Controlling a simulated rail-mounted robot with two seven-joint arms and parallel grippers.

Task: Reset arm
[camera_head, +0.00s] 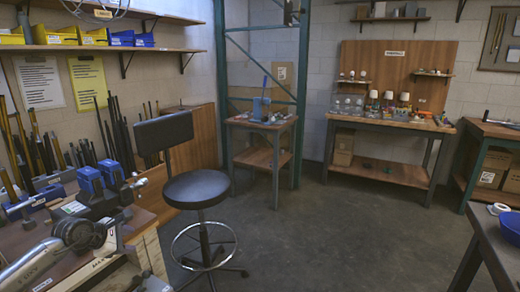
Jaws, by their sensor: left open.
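My left arm comes in from the lower left over the wooden workbench (165,204). My left gripper (121,236) is at the end of it, small and partly merged with the bench clutter behind. It is open, and I see nothing held between its fingers. My right gripper is not in view. No lamp part can be picked out near the left gripper.
Blue-and-black vises (92,182) stand on the bench just beyond my left arm. A black stool (196,188) stands right of the bench. A dark table (492,240) with a blue bowl (510,226) is at the lower right. The middle floor is clear.

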